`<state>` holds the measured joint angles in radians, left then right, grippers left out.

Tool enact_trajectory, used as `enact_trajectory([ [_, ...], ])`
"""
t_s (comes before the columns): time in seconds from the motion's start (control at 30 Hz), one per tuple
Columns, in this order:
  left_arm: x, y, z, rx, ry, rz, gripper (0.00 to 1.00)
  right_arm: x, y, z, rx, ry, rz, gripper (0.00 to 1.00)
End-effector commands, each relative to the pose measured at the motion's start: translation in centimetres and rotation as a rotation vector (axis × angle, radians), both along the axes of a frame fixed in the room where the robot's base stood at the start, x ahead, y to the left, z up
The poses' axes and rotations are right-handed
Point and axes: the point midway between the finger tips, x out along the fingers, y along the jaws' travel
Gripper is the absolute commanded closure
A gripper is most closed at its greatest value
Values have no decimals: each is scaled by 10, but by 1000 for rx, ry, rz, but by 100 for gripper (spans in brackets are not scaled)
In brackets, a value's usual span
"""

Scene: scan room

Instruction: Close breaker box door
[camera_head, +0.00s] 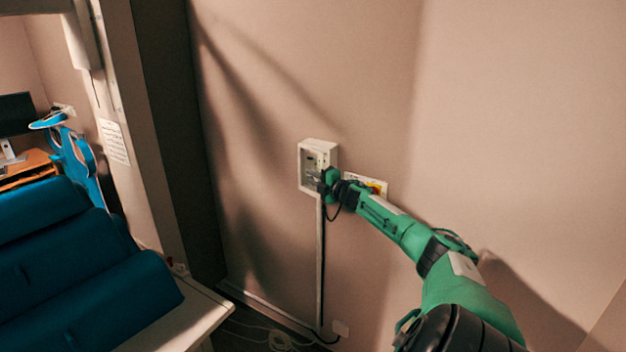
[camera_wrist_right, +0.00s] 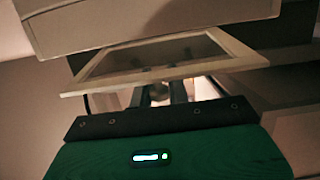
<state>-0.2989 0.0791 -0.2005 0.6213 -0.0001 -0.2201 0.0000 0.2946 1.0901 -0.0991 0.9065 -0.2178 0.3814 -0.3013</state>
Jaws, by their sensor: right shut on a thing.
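The white breaker box (camera_head: 312,160) is mounted on the wall near the middle of the head view, its front uncovered with its inside showing. Its door (camera_head: 379,188) stands open to the right, partly hidden behind my right gripper and wrist. In the right wrist view the door (camera_wrist_right: 215,58) is a pale frame around a darker panel, tilted away from the box body (camera_wrist_right: 150,22). My right gripper (camera_head: 326,181) is at the box's right side; its fingers (camera_wrist_right: 162,92) meet the door's near edge and are shut on it. My left gripper is not in view.
A pale conduit (camera_head: 320,265) runs down the wall below the box. A blue padded table (camera_head: 75,275) with a pale base fills the lower left. A desk with a monitor (camera_head: 16,114) stands far left. The wall around the box is bare.

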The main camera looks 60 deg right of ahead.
Motion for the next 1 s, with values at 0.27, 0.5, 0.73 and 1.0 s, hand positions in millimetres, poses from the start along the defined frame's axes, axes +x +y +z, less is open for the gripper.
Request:
enact_trajectory([
  [0.27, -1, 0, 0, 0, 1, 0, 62, 0, -2, 6, -1, -8, -3, 62],
  [0.5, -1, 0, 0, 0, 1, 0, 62, 0, -1, 3, -1, -4, -2, 62],
  [0.73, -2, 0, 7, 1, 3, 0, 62, -8, 2, 2, 2, -1, -1, 62],
  [1.0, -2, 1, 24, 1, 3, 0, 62, -30, 5, 4, 1, 1, -1, 62],
])
